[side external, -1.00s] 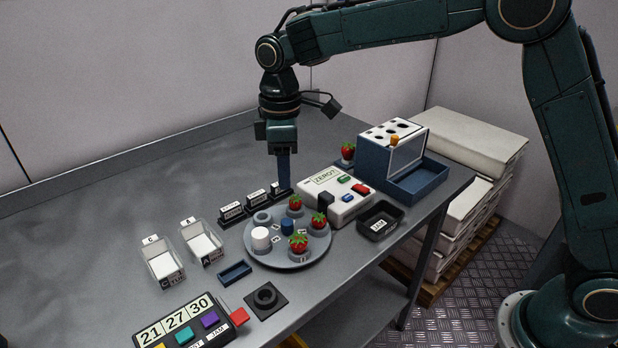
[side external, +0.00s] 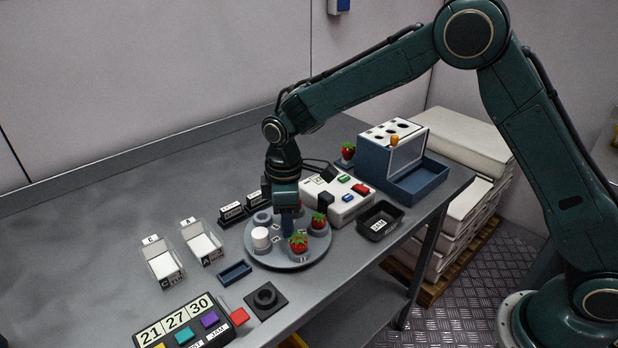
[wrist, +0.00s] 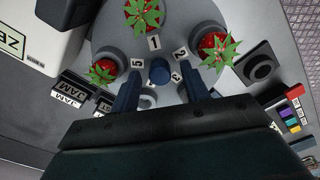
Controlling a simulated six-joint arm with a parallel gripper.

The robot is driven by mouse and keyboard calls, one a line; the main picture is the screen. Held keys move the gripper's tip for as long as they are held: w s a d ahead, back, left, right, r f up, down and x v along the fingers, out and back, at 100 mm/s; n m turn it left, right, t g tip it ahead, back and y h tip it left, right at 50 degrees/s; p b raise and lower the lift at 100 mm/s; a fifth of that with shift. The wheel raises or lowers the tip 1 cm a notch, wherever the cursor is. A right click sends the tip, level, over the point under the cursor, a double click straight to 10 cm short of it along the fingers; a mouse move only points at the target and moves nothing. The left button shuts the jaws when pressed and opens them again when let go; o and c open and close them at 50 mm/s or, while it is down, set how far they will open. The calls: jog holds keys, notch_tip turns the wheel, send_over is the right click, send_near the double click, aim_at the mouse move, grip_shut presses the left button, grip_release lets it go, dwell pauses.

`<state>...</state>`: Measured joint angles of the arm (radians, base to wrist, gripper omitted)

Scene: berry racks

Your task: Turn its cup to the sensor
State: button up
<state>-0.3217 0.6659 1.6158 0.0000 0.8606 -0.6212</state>
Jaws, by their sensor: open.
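A round grey turntable (side external: 290,262) stands on the bench. It bears several cups around its rim; strawberries (side external: 298,243) sit in some, a white cylinder (side external: 261,238) stands in another, and one at the back left (side external: 262,218) looks empty. A blue hub knob (wrist: 160,71) rises at its middle. My gripper (wrist: 160,88) points down over the middle, open, with one finger on each side of the knob. In the side view my gripper (side external: 289,230) hides the knob. A white box with coloured buttons (side external: 338,200) and a small black block, perhaps the sensor, stands beside the turntable.
A black tray (side external: 380,221) and a blue rack (side external: 405,165) stand to the right. Two clear bins (side external: 163,264), a small blue tray (side external: 234,272), a black holder (side external: 266,299) and a button panel (side external: 187,324) lie left and front. The bench's far left is clear.

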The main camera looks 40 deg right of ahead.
jog(key=shift+f, duration=0.5)
grip_shut()
jog(key=shift+n, duration=0.5)
